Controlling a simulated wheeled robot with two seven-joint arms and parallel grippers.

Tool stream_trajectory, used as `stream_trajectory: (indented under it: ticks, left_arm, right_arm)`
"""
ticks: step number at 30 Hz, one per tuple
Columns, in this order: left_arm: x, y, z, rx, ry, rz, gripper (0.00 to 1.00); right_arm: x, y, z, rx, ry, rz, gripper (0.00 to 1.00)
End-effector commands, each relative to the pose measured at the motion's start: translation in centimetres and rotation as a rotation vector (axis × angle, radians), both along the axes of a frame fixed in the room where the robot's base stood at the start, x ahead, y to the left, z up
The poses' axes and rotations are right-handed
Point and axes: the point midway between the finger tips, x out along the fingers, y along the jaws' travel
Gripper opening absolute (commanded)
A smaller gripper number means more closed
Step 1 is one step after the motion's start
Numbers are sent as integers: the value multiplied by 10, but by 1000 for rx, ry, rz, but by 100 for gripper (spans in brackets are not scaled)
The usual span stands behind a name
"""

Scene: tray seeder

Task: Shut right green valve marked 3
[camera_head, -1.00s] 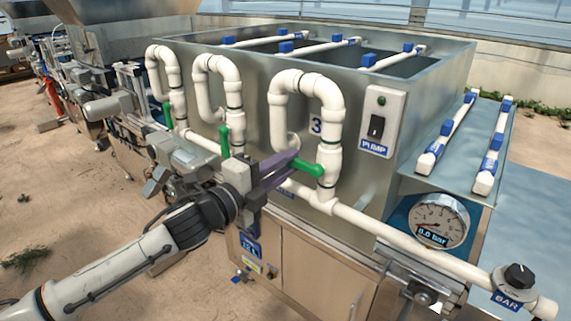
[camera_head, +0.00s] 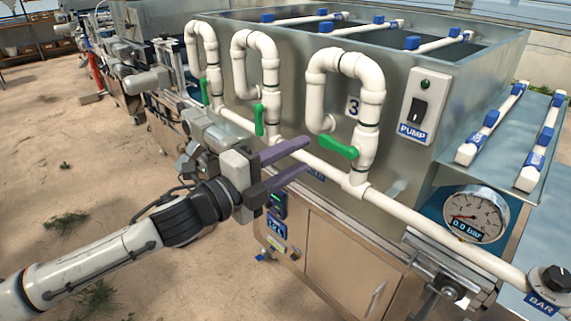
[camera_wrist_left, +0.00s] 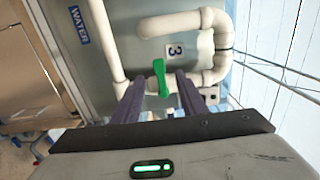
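The green handle of valve 3 (camera_head: 338,147) sits on the rightmost white pipe loop, beside the plate marked 3 (camera_head: 352,107). It lies roughly crosswise to its upright pipe, its free end to the left. It also shows in the left wrist view (camera_wrist_left: 159,76), ahead of and between the purple fingers as seen there. My left gripper (camera_head: 305,156) is open and empty, its fingers pointing at the handle from the left with a small gap. My right gripper is not in view.
Two other green handles, the middle one (camera_head: 259,119) and the left one (camera_head: 204,91), stand along their pipes. A pump switch (camera_head: 416,109) and a gauge (camera_head: 475,214) reading 0.0 bar are to the right. The lower white pipe (camera_head: 410,215) runs below the valves.

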Motion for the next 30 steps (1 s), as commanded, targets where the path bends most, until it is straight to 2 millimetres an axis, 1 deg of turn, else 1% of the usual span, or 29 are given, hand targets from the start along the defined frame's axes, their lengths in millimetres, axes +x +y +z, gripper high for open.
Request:
stream_trajectory:
  ticks: [1, 3, 7, 17, 20, 23, 26, 27, 29, 30]
  left_arm:
    - [-6, 7, -1, 1, 0, 1, 39]
    - [-12, 13, -1, 0, 0, 1, 39]
    - [-20, 19, 0, 0, -1, -1, 39]
    - [-21, 20, 0, -1, 0, -1, 39]
    - [-23, 18, -6, -23, 26, 1, 39]
    - [-29, 14, -27, -95, 113, 14, 39]
    - [-40, 12, -63, -219, 262, 49, 39]
    - [-45, 12, -79, -278, 331, 71, 39]
    - [-54, 16, -104, -366, 436, 113, 39]
    - [-60, 20, -122, -424, 506, 145, 39]
  right_arm:
    - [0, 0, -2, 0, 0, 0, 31]
    - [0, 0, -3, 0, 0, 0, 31]
    - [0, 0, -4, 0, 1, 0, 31]
    - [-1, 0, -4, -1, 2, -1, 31]
    - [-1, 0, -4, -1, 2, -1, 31]
    - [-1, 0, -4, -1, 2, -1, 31]
    - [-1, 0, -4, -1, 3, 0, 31]
    - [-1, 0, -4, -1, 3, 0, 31]
    - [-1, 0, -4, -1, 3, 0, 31]
    - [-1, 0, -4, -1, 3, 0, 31]
